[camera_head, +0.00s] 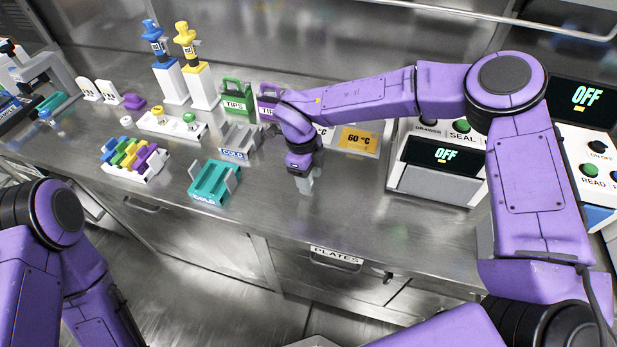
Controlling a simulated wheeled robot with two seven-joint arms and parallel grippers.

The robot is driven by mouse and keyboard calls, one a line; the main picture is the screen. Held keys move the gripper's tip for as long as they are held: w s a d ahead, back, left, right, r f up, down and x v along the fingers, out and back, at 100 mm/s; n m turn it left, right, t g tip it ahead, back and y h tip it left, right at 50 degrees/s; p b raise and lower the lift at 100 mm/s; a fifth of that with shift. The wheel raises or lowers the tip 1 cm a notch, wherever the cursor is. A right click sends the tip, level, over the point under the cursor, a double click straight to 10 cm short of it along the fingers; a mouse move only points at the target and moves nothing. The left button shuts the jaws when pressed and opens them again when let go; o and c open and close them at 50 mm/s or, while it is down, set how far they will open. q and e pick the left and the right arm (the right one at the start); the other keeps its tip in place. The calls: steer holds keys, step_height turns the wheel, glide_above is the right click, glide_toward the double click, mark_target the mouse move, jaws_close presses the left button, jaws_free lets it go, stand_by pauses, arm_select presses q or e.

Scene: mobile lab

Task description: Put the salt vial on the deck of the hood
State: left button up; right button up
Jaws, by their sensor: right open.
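No label reading salt is legible, so I cannot tell which vial is the salt vial. My left gripper is out of the picture; only left arm links show. I cannot make out the hood or its deck.
The steel bench (370,225) is clear around my right gripper. A sealer (436,180) reading OFF stands right.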

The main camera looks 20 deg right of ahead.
jaws_close()
